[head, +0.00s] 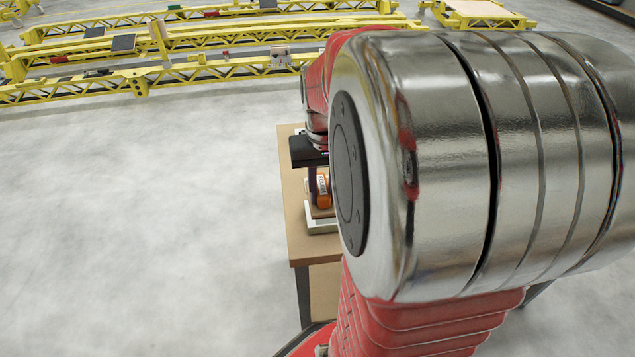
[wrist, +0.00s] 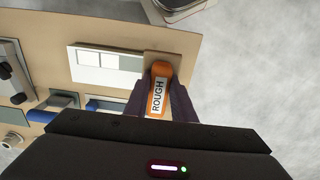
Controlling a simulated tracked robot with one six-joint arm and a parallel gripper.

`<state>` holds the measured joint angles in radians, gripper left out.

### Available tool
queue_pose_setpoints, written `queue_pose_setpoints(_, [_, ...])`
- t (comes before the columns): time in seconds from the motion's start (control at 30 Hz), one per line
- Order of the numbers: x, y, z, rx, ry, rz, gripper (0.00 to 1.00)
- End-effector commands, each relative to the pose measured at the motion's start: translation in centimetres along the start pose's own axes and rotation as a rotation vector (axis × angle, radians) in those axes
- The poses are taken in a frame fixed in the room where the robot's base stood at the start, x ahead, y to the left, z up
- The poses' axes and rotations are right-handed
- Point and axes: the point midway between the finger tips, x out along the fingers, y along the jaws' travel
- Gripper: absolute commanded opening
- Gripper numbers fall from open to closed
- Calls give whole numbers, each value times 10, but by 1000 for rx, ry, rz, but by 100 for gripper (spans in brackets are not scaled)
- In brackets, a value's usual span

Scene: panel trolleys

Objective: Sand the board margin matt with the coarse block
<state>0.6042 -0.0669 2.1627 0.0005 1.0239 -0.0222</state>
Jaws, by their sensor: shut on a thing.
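The coarse block, with an orange grip and a white label reading ROUGH, is between my gripper's fingers in the wrist view (wrist: 158,92). The orange grip also shows in the head view (head: 325,192), partly behind my arm. My gripper (wrist: 159,104) is shut on this grip, one dark finger on each side. A tan flat piece under the grip overlaps the right end of a pale board (wrist: 92,74). The board has grey and whitish patches along its upper part. I cannot tell whether the block touches the board. The block hides the board's right end.
The wooden table (head: 294,215) holds the board. At its left in the wrist view are a tray with dark items (wrist: 12,75), a blue roll-like item (wrist: 62,101) and more trays. Yellow trusses (head: 200,72) stand far behind; the floor at left is clear.

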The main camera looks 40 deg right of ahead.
Motion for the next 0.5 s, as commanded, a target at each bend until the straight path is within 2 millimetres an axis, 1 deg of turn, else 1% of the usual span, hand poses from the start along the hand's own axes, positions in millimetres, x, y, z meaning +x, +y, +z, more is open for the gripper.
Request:
queue_pose_setpoints(0.3, [0,5,0,14,1,0,0])
queue_pose_setpoints(0.5, [7,6,0,15,0,0,0])
